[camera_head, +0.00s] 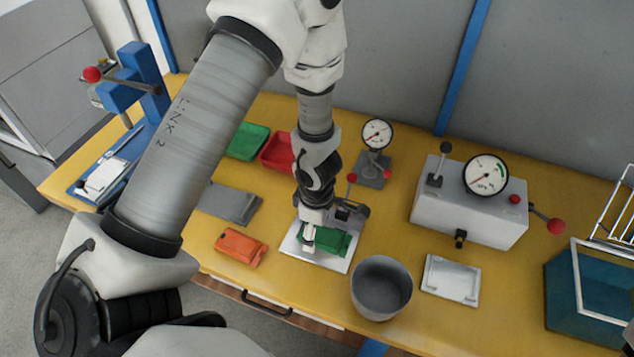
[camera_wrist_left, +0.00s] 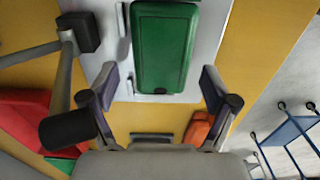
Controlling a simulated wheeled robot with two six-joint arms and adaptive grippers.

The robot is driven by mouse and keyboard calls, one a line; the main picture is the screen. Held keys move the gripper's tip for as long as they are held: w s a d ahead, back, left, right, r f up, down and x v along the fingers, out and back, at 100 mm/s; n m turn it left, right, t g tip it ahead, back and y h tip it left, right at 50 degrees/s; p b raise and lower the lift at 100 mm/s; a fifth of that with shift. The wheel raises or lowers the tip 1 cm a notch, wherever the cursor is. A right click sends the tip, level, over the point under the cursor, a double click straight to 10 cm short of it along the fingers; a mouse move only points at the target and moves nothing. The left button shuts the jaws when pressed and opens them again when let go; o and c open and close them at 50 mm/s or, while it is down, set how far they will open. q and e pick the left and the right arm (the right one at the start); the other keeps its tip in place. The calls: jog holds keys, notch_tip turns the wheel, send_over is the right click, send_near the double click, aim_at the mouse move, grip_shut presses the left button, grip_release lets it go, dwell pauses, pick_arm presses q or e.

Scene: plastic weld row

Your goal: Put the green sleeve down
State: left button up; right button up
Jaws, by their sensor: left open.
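The green sleeve (camera_head: 333,242) lies on a pale fixture plate (camera_head: 320,263) near the middle of the bench. In the left wrist view the sleeve (camera_wrist_left: 165,48) lies flat, lengthwise on the plate (camera_wrist_left: 212,25). My left gripper (camera_head: 311,238) is down at the sleeve and partly covers it in the head view. In the left wrist view its two fingers (camera_wrist_left: 160,82) are spread wide, one on each side of the sleeve's near end, with gaps between. My right gripper is not in view.
A dial gauge (camera_head: 377,134) and red-knobbed levers (camera_head: 351,178) stand behind the plate. An orange part (camera_head: 241,247) lies left, a grey bucket (camera_head: 381,288) and white tray (camera_head: 452,279) right. Green (camera_head: 248,142) and red (camera_head: 277,151) bins stand behind. A gauge box (camera_head: 470,205) is at right.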

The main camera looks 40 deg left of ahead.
pick_arm(q)
notch_tip(320, 180, up, 12)
jog(key=p, duration=1.1)
jog(key=s+a+f+m+y, duration=0.1)
jog(key=s+f+m, duration=0.1)
jog(key=s+m, duration=0.1)
jog(key=s+a+f+m, duration=0.2)
jog(key=s+m, duration=0.1)
jog(key=m, duration=0.1)
jog(key=s+a+f+m+g+y, duration=0.1)
jog(key=s+f+m, duration=0.2)
jog(key=s+m, duration=0.1)
jog(key=shift+s+a+y, duration=0.1)
jog(key=shift+a+y, duration=0.05)
jog(key=shift+y, duration=0.15)
jog(key=s+f+m, duration=0.1)
jog(key=m, duration=0.1)
jog(key=s+d+f+m, duration=0.1)
jog(key=m, duration=0.1)
jog(key=shift+s+m, duration=0.15)
jog(key=shift+m, duration=0.15)
jog(key=s+d+m+h, duration=0.1)
jog(key=s+d+f+m, duration=0.1)
jog(key=m, duration=0.1)
jog(key=s+d+m+t+h, duration=0.1)
jog(key=d, duration=0.1)
jog(key=shift+f+m+h, duration=0.3)
jog(key=shift+f+m, duration=0.05)
jog(key=shift+m, duration=0.05)
